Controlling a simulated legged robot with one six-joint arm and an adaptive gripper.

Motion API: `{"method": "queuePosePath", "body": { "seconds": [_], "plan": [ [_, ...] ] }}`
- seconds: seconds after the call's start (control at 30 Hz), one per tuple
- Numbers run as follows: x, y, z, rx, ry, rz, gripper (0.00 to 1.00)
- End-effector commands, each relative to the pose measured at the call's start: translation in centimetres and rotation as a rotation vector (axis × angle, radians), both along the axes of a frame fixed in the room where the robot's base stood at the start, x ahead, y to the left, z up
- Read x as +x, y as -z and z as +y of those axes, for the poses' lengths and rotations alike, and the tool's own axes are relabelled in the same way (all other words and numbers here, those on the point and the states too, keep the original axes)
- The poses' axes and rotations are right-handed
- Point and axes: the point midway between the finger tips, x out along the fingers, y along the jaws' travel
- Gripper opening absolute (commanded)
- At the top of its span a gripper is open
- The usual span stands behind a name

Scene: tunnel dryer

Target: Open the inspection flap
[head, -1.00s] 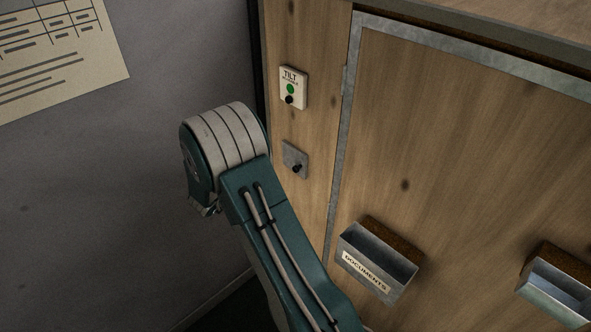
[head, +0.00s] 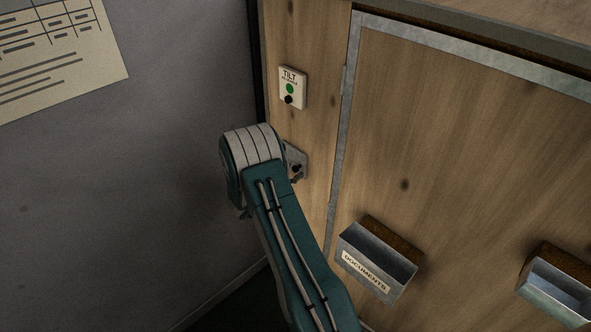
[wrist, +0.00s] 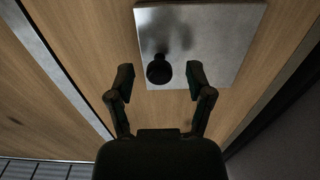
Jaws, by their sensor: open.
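The inspection flap looks to be the small grey metal plate (head: 297,161) on the narrow wooden panel, below the TILT plate. It has a dark round knob (head: 296,168). My arm partly covers the plate's left side in the head view. In the wrist view the plate (wrist: 215,40) lies flat against the wood and its knob (wrist: 159,70) sticks out near its lower left. My gripper (wrist: 162,80) is open, with one fingertip on each side of the knob in the picture. I cannot tell whether either fingertip touches it. The gripper's fingers are hidden in the head view.
The TILT plate (head: 292,88) with a green dot and a black knob is above the flap. A documents box (head: 377,262) and a second metal box (head: 555,285) stick out from the large framed panel at right. A grey wall (head: 120,190) with a paper chart is at left.

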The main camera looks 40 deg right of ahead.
Motion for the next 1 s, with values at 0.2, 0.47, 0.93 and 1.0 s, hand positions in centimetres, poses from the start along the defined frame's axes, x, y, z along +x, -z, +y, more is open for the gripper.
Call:
{"method": "queuePosePath", "body": {
  "seconds": [0.2,0.47,0.93,1.0],
  "plan": [
    [0.13,0.01,-1.56,0.001,-0.001,0.0,0.67],
    [0.15,0.0,-1.61,0.001,-0.002,0.0,0.58],
    [0.48,-0.04,-1.21,0.0,-0.002,-0.002,0.0],
    [0.77,-0.05,-0.72,0.0,0.002,-0.003,0.0]
  ]
}}
